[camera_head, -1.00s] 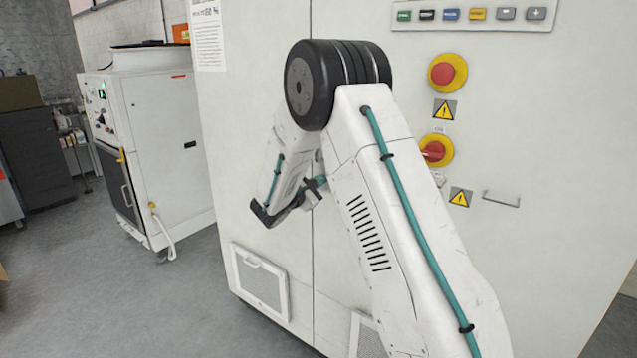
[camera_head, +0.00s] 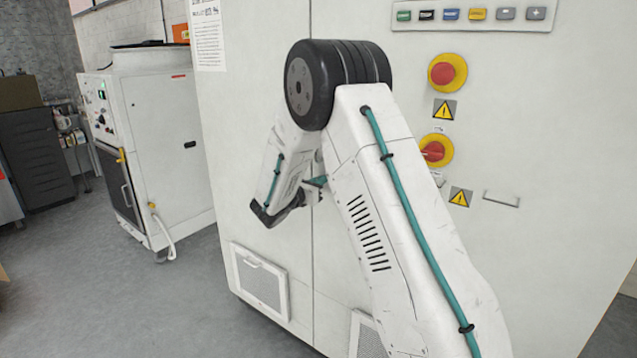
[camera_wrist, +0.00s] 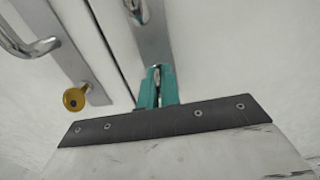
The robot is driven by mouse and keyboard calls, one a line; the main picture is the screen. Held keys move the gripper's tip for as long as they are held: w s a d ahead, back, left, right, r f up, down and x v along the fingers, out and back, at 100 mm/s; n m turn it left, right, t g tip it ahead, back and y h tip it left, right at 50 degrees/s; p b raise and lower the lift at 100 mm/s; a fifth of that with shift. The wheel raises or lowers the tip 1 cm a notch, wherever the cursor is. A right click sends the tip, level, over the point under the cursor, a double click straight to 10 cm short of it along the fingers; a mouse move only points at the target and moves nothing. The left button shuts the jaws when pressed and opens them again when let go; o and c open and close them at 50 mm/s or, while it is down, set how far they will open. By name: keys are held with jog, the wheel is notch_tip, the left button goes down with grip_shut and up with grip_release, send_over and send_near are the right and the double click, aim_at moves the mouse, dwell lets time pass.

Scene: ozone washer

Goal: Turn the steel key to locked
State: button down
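In the wrist view, the teal fingertips of my gripper (camera_wrist: 157,88) are at the lower end of the right metal plate (camera_wrist: 151,32). A narrow silver-grey piece (camera_wrist: 156,74) shows between the fingers. It may be the steel key, but the fingers hide most of it, so its angle and whether they press on it are unclear. A brass key (camera_wrist: 75,98) sticks out from the left plate, apart from my gripper. In the head view, my gripper (camera_head: 315,186) is at the cabinet front, partly behind my own arm.
A curved handle (camera_wrist: 22,38) is on the left plate, and another metal fitting (camera_wrist: 137,10) is on the right plate. The tall white cabinet (camera_head: 560,130) carries a red stop button (camera_head: 447,72) and a red rotary switch (camera_head: 434,151). Clear floor lies to the left.

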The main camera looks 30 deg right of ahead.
dwell(0.5)
jog(key=c, duration=1.6)
grip_release()
jog(key=shift+a, duration=0.15)
jog(key=v, duration=0.7)
jog(key=shift+s+a, duration=0.15)
jog(key=shift+a, duration=0.1)
